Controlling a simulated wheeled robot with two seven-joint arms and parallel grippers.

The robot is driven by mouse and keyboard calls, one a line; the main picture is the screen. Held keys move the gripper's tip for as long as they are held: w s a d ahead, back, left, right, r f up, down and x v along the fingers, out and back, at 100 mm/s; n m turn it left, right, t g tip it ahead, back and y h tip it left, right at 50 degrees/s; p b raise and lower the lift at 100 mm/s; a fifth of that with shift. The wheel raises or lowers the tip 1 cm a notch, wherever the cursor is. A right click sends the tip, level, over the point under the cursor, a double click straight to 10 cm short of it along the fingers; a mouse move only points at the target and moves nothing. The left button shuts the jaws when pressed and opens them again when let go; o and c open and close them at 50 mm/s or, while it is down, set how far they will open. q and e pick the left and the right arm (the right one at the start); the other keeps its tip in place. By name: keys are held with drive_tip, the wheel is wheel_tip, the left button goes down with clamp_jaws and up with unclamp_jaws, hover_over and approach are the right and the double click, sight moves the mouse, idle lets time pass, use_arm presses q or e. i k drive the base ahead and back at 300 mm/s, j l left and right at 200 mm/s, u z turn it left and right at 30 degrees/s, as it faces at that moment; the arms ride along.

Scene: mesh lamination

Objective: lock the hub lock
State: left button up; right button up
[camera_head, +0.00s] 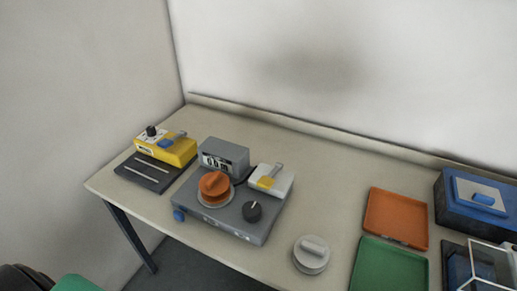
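A grey machine (216,226) with a counter display (215,160) stands on the table. An orange round hub part (214,184) with a raised grip sits on a pale disc on its top. A black knob (252,211) with a white mark is to its right, and a blue knob (179,215) is on its left side. A white block with a yellow patch and a lever (271,180) sits at the back right of the machine. I cannot tell from this view whether the hub is locked. Neither of my grippers is in view.
A yellow device (166,149) with a dark mat (141,173) is at the left. A grey round piece with a bar handle (311,254) lies in front. Orange (396,216) and green trays (388,270) and a blue box (478,211) are right. The table's back is clear.

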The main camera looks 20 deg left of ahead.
sight(179, 215)
drive_tip(key=u, duration=1.45)
